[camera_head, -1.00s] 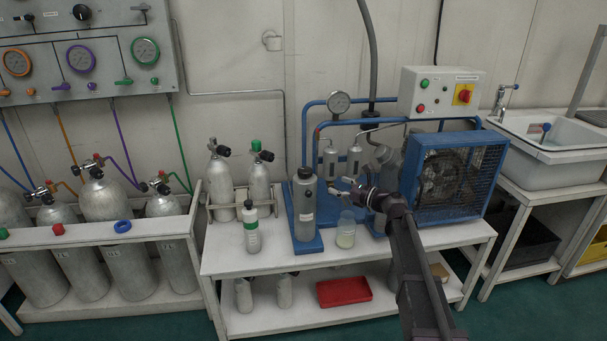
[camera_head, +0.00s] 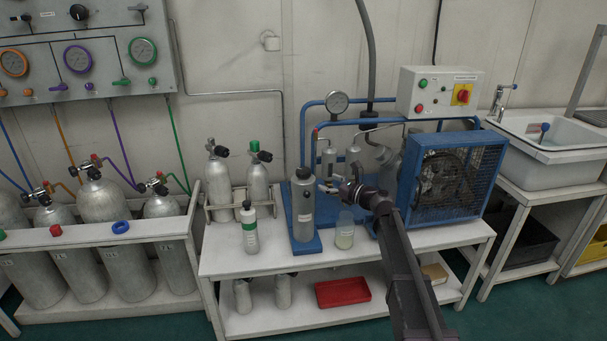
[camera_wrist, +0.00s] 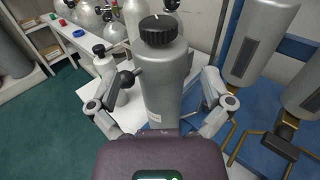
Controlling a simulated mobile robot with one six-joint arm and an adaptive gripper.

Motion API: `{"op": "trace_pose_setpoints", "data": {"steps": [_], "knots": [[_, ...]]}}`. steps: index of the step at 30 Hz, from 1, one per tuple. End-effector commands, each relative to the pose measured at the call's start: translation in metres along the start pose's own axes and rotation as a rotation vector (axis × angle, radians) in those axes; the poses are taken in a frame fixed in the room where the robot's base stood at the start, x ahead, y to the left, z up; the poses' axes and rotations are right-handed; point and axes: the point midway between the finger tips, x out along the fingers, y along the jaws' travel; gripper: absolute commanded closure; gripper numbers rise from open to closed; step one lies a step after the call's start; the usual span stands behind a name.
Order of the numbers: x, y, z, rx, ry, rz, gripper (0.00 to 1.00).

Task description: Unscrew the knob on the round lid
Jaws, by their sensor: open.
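A grey metal cylinder (camera_head: 303,212) stands upright on the blue base on the bench. A black ribbed knob (camera_head: 304,173) sits on its rounded top. In the wrist view the cylinder (camera_wrist: 163,85) fills the middle, with the knob (camera_wrist: 158,30) at its upper end. My gripper (camera_head: 325,187) is open, just right of the cylinder's upper body and below the knob. In the wrist view its fingers (camera_wrist: 165,92) spread to either side of the cylinder body; whether they touch it I cannot tell. No separate lid edge is clear.
A green-banded bottle (camera_head: 250,230) stands left of the cylinder, and a clear jar (camera_head: 345,231) stands right of it, close under my arm. Blue pipes and a caged fan (camera_head: 458,180) are behind and right. A red tray (camera_head: 343,292) lies on the lower shelf.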

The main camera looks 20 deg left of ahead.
Motion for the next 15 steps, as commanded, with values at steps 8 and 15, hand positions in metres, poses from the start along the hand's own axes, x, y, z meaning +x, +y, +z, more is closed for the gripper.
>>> {"op": "trace_pose_setpoints", "data": {"steps": [8, 15], "knots": [[0.046, -0.001, 0.000, 0.000, 0.000, 0.002, 0.00], [0.080, -0.001, 0.000, 0.000, 0.000, 0.002, 0.00]]}}
